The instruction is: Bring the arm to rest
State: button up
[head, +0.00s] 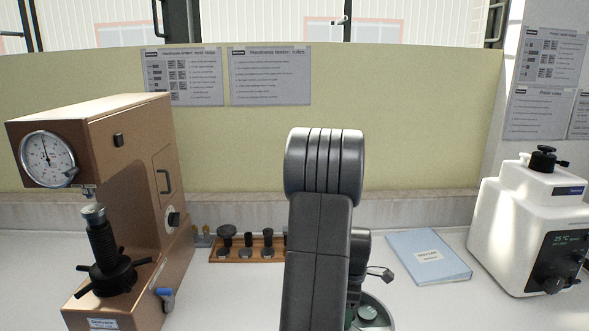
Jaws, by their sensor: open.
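My arm (320,220) stands upright in the middle of the head view, its dark grey rounded joint at the top and a long link running down out of the bottom edge. I cannot make out my gripper; it is hidden behind the arm or out of the picture. Nothing is seen held.
A brown hardness tester (135,150) with dial stands left. A wooden rack (262,249) of dark fittings is partly hidden by my arm. A dark device (360,250) shows close behind the arm. A blue folder (428,256) and white machine (535,215) are right.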

jog(key=m+p, duration=0.2)
jog(key=m, duration=0.4)
jog(key=shift+m, duration=0.3)
dwell(0.3)
